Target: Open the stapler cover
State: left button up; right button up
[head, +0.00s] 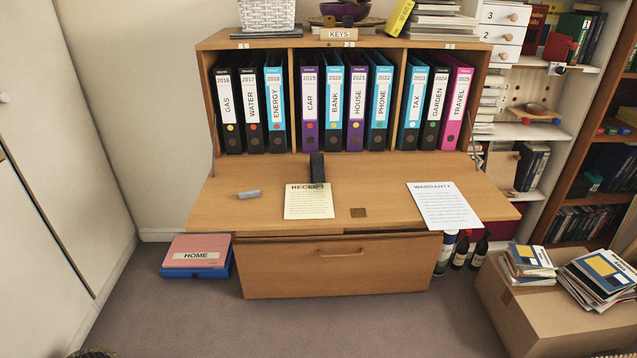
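A dark, narrow object that looks like the stapler (317,168) is on the fold-down desk top (230,211), near its middle. Its long side points toward me and its near end meets the top edge of a yellowish receipt sheet (309,205). Its cover looks closed, but it is too small and dark to be sure. Neither of my grippers can be made out in the head view, and nothing is touching the stapler.
A small grey block (249,194) lies left of the receipt. A white warranty sheet (444,206) overhangs the desk's right front edge. Upright binders (355,110) fill the shelf behind. A cardboard box (540,317) with booklets stands front right. The floor in front is clear.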

aim_at(317, 171)
jog(key=k, duration=0.65)
jog(key=u, duration=0.75)
jog(key=i, duration=1.45)
jog(key=z, duration=0.8)
